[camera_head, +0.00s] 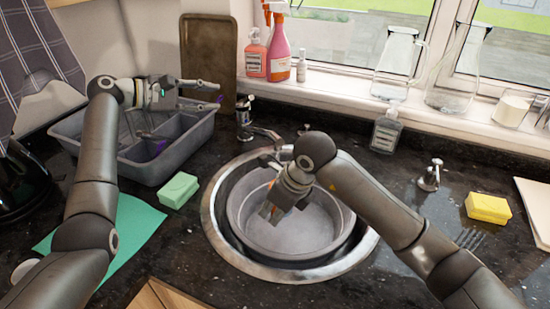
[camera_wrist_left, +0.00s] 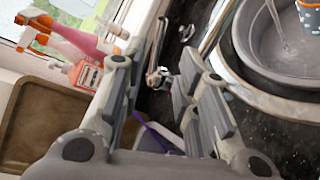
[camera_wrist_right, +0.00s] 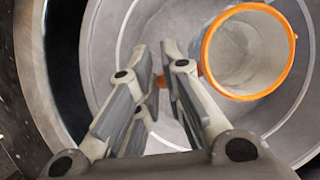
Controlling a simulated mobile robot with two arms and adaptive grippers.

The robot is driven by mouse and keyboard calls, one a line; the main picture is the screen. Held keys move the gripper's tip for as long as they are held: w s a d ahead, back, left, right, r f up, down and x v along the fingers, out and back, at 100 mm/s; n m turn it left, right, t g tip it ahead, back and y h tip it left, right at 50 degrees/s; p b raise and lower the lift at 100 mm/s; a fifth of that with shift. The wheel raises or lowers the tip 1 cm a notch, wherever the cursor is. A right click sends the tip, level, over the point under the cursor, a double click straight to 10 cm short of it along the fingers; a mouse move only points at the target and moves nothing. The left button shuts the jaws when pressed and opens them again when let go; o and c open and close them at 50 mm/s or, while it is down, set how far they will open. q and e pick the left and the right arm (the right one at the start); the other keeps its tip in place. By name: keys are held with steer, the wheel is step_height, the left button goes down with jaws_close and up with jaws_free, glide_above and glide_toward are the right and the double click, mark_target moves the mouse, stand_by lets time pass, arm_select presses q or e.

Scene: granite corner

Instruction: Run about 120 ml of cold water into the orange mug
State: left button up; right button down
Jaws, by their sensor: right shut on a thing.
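The orange mug (camera_wrist_right: 258,94) stands or is held inside the grey bowl (camera_head: 330,243) in the sink; its open top faces the right wrist camera. No water level can be made out in it. My right gripper (camera_wrist_right: 167,78) is shut on the mug's handle; in the head view the gripper mostly hides the mug. A thin water stream (camera_wrist_left: 279,25) runs down in the left wrist view, apparently beside the mug (camera_wrist_left: 311,18). My left gripper (camera_head: 219,96) is open and empty, left of the chrome tap (camera_head: 245,119); the tap (camera_wrist_left: 158,78) shows between its fingers.
A grey dish rack (camera_head: 150,173) lies under my left forearm, with a green sponge (camera_head: 178,190) in front. Spray bottles (camera_head: 279,50) and glass jugs (camera_head: 398,62) line the windowsill. A second chrome tap (camera_head: 430,176) and a yellow sponge (camera_head: 488,208) are at right.

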arm_select(q)
steer(key=shift+d, duration=0.4)
steer(key=shift+c, duration=1.3)
steer(key=d+m+y, duration=0.1)
steer(key=d+y, duration=0.1)
steer(key=d+m+g+y, duration=0.1)
steer(key=d+y, duration=0.1)
steer(key=d, duration=0.1)
steer(key=w+d+m+y, duration=0.1)
steer(key=d+y, duration=0.1)
steer(key=d, duration=0.1)
steer(key=shift+r+m+g, duration=0.3)
steer(key=shift+g, duration=0.1)
jaws_close()
step_height(320, 180, up, 11)
steer(key=d+m+t+y, duration=0.1)
steer(key=m+t+y, duration=0.15)
steer(key=y, duration=0.75)
glide_above(246, 100)
step_height(246, 100, down, 10)
steer(key=shift+s+f+n, duration=0.15)
steer(key=shift+f+n, duration=0.05)
steer(key=shift+n, duration=0.25)
